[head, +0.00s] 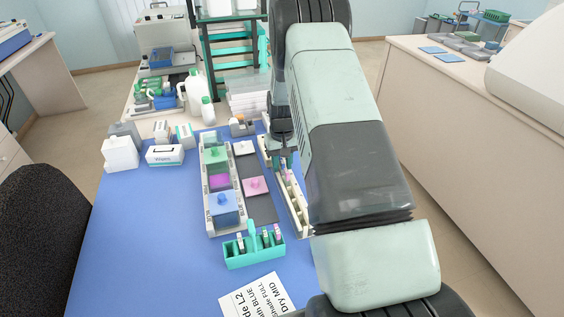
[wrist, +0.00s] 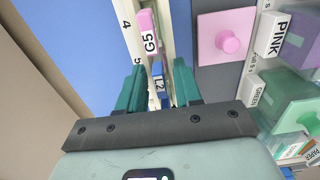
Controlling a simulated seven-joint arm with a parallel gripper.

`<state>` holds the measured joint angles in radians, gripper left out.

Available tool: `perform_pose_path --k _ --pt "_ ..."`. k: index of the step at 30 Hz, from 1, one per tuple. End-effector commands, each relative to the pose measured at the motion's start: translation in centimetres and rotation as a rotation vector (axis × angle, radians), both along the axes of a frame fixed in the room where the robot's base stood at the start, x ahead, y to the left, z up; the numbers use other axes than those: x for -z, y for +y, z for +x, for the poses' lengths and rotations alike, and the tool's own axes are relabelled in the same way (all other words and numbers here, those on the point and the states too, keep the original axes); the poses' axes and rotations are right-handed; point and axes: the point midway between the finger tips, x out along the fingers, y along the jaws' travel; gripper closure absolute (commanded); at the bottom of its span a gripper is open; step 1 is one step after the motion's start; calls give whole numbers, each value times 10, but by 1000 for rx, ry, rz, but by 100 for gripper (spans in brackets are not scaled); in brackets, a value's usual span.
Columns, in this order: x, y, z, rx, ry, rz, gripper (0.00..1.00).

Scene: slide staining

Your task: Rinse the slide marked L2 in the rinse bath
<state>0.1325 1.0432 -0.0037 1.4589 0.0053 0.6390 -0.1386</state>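The slide marked L2 (wrist: 158,82) stands in a long cream rack (wrist: 131,38), its blue label showing in the wrist view. My gripper (wrist: 159,88) is over the rack with one teal finger on each side of that slide. Gaps show between the fingers and the slide, so it looks open around it. In the head view my gripper (head: 284,152) is at the rack's far part, and my arm hides some of the rack (head: 299,215). A row of baths (head: 211,214) stands left of the rack. I cannot read which is the rinse bath.
A pink-labelled slide G5 (wrist: 148,36) stands beside L2. A pink lid (head: 256,187) and a white lid (head: 245,147) lie between baths and rack. The magenta bath (head: 219,181) is uncovered; a blue lid (head: 224,204) is nearer. A teal holder (head: 254,257) with several slides stands in front.

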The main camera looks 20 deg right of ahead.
Motion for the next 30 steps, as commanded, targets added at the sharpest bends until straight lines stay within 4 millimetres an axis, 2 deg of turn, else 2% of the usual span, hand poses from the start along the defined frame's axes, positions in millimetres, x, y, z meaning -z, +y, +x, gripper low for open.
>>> perform_pose_path --k 11,14,24,30 --pt "-4 0 0 0 -1 0 60" --pt "-16 0 1 0 -4 0 60" --pt "-83 4 5 0 -3 -1 60" --pt "-106 4 4 0 -2 0 60"
